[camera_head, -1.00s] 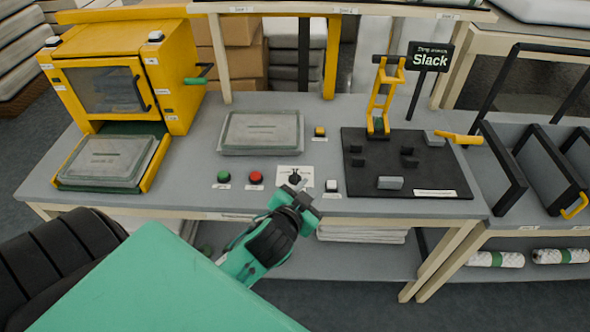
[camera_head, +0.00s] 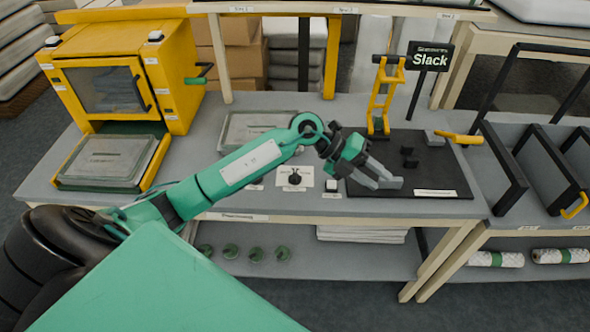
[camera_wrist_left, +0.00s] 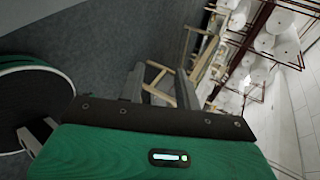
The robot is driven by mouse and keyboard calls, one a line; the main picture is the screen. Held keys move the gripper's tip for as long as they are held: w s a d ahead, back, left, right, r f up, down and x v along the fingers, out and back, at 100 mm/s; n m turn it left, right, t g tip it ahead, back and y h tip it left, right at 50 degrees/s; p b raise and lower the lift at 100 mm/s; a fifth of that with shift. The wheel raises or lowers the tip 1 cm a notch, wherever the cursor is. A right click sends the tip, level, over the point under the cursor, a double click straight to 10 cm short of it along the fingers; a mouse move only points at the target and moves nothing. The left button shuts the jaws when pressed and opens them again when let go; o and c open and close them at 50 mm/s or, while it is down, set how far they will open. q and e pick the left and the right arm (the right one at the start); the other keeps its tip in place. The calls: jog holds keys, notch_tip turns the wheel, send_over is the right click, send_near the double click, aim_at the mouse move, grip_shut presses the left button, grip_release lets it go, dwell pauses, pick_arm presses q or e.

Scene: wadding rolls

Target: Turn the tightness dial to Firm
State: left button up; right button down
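The dial (camera_head: 294,179) is a small black knob on a white plate (camera_head: 305,172) at the front of the grey bench. Its pointer setting is too small to read. My right gripper is not in view.
My left arm crosses the bench and hides the button area left of the dial. A white button (camera_head: 331,186) is right of the dial. A yellow machine (camera_head: 130,70) stands at left.

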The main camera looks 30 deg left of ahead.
pick_arm(q)
jog(key=w+a+f+n+g+y, duration=0.1)
jog(key=w+a+f+g+y, duration=0.15)
jog(key=a+y, duration=0.75)
jog(key=r+n+y, duration=0.1)
jog(key=n+y, duration=0.1)
send_over(295, 172)
jog(key=shift+g, duration=0.25)
notch_tip(295, 172, down, 12)
jog(key=p, duration=0.2)
jog(key=shift+r+p, duration=0.2)
jog(key=shift+p, duration=0.15)
jog(key=shift+f, duration=0.7)
grip_shut()
